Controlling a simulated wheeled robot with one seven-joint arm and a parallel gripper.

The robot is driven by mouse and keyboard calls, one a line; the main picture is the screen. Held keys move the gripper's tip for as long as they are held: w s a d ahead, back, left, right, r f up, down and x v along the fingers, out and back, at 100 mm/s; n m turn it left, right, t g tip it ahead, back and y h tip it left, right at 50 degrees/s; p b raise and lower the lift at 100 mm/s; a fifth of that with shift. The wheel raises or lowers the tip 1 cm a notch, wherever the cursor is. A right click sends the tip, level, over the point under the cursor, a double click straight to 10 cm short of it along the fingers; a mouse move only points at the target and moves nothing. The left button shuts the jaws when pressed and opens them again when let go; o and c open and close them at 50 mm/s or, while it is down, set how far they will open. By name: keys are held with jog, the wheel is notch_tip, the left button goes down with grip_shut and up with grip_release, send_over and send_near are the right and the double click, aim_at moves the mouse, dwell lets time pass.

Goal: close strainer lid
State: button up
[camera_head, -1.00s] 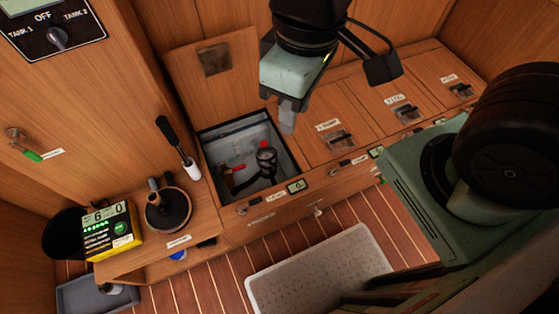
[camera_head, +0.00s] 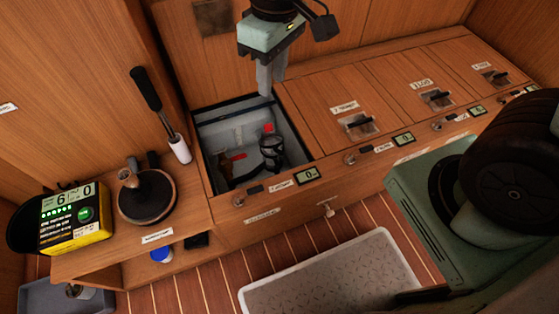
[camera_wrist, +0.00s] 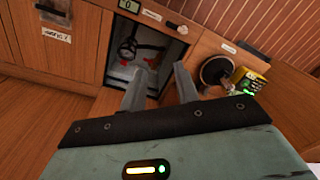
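The open compartment (camera_head: 203,160) in the bench holds a dark, round-topped fitting (camera_head: 272,150) that looks like the strainer, with red handles beside it. In the wrist view the fitting (camera_wrist: 128,48) shows a dark ring at its top; I cannot tell whether its lid is seated. My gripper (camera_head: 270,80) is above the compartment's back edge, apart from the fitting. In the wrist view its two fingers (camera_wrist: 160,86) are spread with nothing between them.
The compartment's hatch panel (camera_head: 222,50) stands raised behind it. Closed hatches (camera_head: 345,115) lie to the right. A pale mat (camera_head: 335,275) lies on the floor.

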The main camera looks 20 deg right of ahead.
jog(key=b, duration=2)
send_over(279, 151)
notch_tip(279, 151, down, 27)
jog(key=shift+h, duration=0.4)
notch_tip(279, 151, down, 17)
jog(key=b, duration=0.8)
jog(key=shift+d+b, duration=0.1)
jog(key=shift+b, duration=0.3)
grip_shut()
